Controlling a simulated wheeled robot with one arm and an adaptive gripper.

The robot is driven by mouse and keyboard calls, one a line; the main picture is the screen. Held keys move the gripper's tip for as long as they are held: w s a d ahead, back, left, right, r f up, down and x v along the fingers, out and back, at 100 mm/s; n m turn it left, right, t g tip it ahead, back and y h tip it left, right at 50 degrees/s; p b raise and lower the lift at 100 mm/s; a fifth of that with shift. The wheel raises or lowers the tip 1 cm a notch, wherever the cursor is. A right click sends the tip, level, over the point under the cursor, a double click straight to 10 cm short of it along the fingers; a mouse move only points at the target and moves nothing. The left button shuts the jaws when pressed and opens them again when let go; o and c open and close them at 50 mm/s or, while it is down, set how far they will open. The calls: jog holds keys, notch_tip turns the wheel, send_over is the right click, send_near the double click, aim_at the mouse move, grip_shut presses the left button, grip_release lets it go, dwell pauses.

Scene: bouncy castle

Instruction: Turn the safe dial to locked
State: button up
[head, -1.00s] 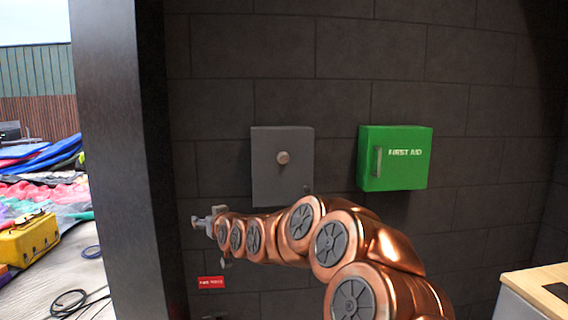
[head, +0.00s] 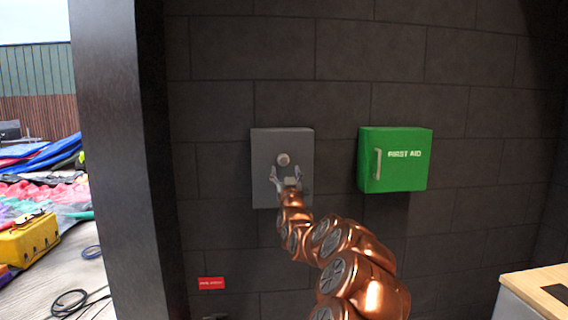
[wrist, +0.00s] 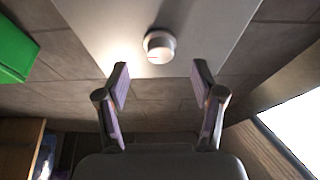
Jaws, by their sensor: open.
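The grey safe (head: 264,150) is mounted on the dark block wall. Its round silver dial (head: 284,160) sits on the front face. My gripper (head: 287,174) is open and empty just below the dial, with its fingers spread in front of the safe door. In the wrist view the dial (wrist: 160,45) lies beyond the fingertips, roughly centred between them and apart from both. The safe door (wrist: 105,25) shows as a pale panel there. My gripper's two fingers (wrist: 160,75) are wide apart. The dial's marking is too small to read.
A green first aid box (head: 405,160) with a handle hangs right of the safe. A small red sign (head: 211,283) is on the wall below. A dark post (head: 115,150) stands at left. A wooden-topped counter (head: 535,285) is at lower right.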

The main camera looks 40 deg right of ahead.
aim_at(284, 163)
jog(key=shift+p+x, duration=0.8)
jog(key=shift+x, duration=1.65)
jog(key=shift+c, duration=0.3)
jog(key=c, duration=1.1)
jog(key=shift+o, duration=0.2)
